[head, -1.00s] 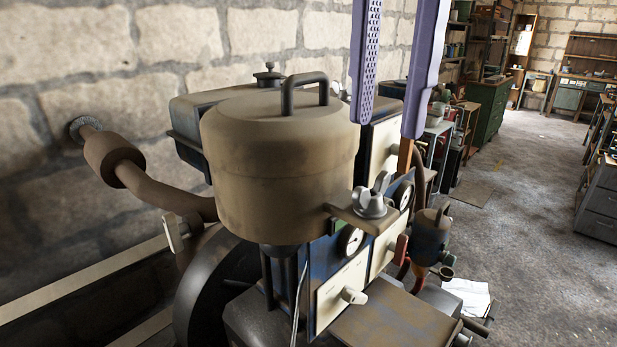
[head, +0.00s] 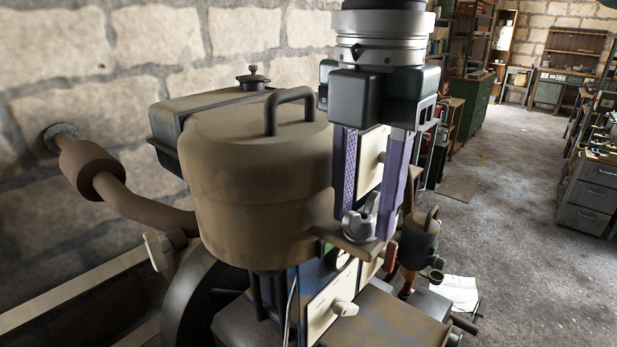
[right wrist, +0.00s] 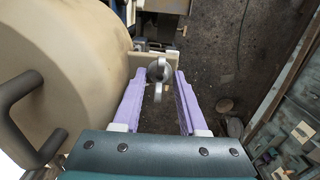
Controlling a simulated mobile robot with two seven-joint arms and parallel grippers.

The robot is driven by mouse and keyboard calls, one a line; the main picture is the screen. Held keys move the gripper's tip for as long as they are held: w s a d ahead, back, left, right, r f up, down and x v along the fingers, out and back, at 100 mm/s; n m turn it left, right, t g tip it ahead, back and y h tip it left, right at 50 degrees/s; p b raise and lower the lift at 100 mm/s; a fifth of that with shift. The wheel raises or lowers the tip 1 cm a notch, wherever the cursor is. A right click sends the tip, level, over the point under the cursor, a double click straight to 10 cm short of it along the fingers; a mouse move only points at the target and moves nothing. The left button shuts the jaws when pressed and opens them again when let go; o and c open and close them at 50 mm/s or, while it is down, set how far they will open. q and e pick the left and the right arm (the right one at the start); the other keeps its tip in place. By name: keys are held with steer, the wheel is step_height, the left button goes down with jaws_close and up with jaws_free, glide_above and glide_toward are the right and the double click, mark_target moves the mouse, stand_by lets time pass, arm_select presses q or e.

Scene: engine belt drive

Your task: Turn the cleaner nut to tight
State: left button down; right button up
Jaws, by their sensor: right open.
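The cleaner nut (head: 360,220) is a grey wing nut on a flat bracket (head: 345,241) beside the round tan air cleaner (head: 255,180). My right gripper (head: 364,224) points down over it with its two purple fingers open, one on each side of the nut. In the right wrist view the nut (right wrist: 159,71) lies between the fingertips (right wrist: 156,73), with gaps on both sides and its wings running along the fingers' direction. My left gripper is in neither view.
The air cleaner's lid handle (head: 290,97) stands close left of my right gripper. A brown pipe (head: 125,185) runs to the stone wall on the left. A white valve knob (head: 345,308) is below the bracket. Floor to the right is open.

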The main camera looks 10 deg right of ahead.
steer(key=shift+c, duration=0.4)
jaws_close()
